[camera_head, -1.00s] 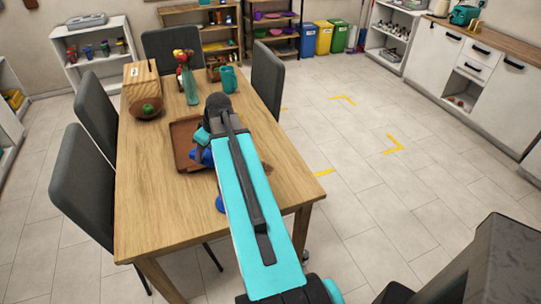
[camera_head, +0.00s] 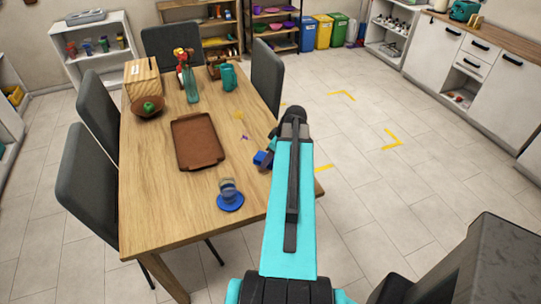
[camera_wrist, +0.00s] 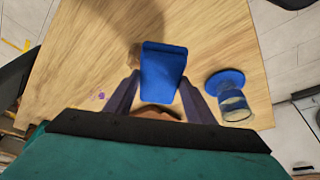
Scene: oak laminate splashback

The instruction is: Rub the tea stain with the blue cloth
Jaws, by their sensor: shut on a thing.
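My gripper (camera_head: 270,150) is low at the right side of the wooden table, shut on the blue cloth (camera_head: 262,159). In the wrist view the cloth (camera_wrist: 162,70) stands out between the two fingers as a blue block. I cannot tell whether it touches the tabletop. The tea stain is not clearly visible in the head view, where my arm and the cloth hide part of the table. In the wrist view a brown patch (camera_wrist: 158,112) shows below the cloth; I cannot tell whether it is the stain or the tray's edge.
A brown tray (camera_head: 198,143) lies left of my gripper. A purple spot (camera_head: 245,137) and a yellow spot (camera_head: 238,115) mark the table. A bowl (camera_head: 147,108), vase and teal mug (camera_head: 228,77) stand at the back.

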